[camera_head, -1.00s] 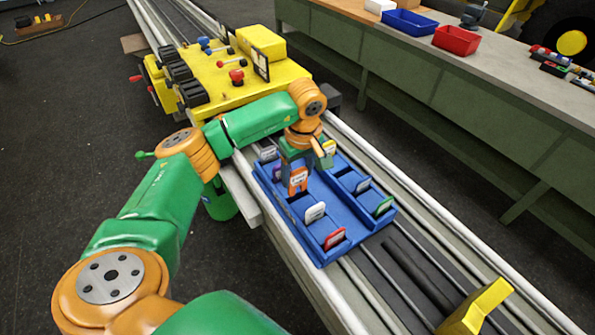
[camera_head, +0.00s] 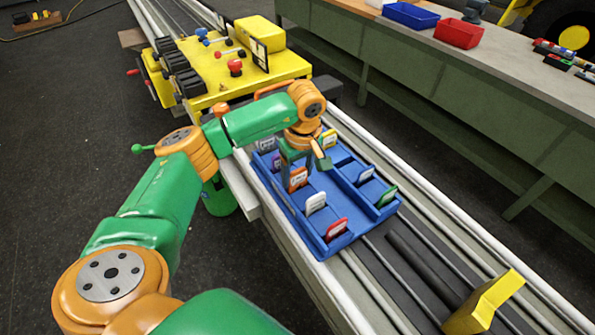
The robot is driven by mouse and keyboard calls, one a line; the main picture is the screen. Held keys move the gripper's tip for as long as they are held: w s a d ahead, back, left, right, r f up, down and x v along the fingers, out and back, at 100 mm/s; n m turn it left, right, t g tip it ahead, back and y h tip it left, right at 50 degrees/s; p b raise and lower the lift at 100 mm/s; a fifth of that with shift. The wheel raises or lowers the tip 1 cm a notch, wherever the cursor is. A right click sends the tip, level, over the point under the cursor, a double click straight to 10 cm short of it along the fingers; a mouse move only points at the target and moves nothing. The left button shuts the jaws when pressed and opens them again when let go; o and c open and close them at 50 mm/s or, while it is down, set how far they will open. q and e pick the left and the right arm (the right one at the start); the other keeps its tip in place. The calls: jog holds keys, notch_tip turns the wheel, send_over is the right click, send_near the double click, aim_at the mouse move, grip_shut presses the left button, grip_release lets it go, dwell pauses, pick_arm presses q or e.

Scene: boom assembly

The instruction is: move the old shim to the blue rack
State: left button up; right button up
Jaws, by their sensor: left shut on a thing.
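The blue rack (camera_head: 286,207) lies on the rails in the middle, with several upright tag-like shims in its slots. My left gripper (camera_head: 297,163) is over the rack's left row, shut on an orange shim with a pale label (camera_head: 298,178). The shim is upright at the row's slots; its lower edge is too small to tell whether it is seated. No legible marking shows which shim is the old one. My gripper's fingertips are partly hidden by the wrist. My right gripper is not in view.
In the rack, a white shim (camera_head: 316,203) and a red one (camera_head: 336,230) stand in front of the gripper; a green one (camera_head: 386,197) is at right. A yellow machine (camera_head: 225,75) stands behind. A yellow block (camera_head: 485,302) is on the rails at lower right.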

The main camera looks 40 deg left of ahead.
pick_arm(q)
jog(key=o, duration=1.3)
jog(key=shift+c, duration=0.2)
jog(key=shift+r, duration=0.1)
